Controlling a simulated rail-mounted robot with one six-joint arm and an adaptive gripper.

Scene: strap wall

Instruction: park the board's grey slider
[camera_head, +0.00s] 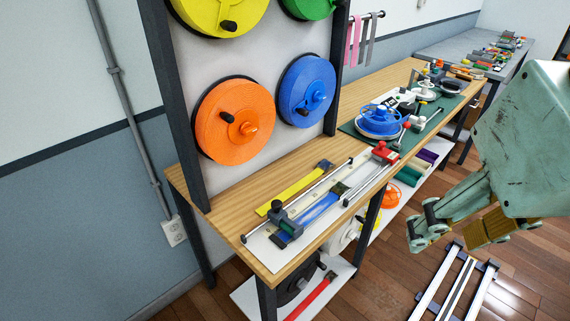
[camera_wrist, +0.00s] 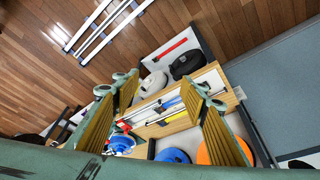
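A white board (camera_head: 262,256) lies along the front of the wooden bench, with metal rods and a blue strap (camera_head: 321,206) on it. The grey slider (camera_head: 284,217), a dark block with a black knob, sits on the rod near the board's near left end. A red block (camera_head: 385,153) is at the far right end. My gripper (camera_head: 446,232) hangs in free air to the right of the bench, well apart from the board. In the wrist view my gripper (camera_wrist: 164,88) is open and empty; the right finger partly covers the board, and I cannot make out the slider.
A yellow strap (camera_head: 294,188) lies behind the board. Orange (camera_head: 222,140) and blue (camera_head: 300,105) reels hang on the upright panel behind. A green mat (camera_head: 432,121) with a blue spool (camera_head: 379,121) lies farther right. A white rail frame (camera_head: 455,290) is on the floor.

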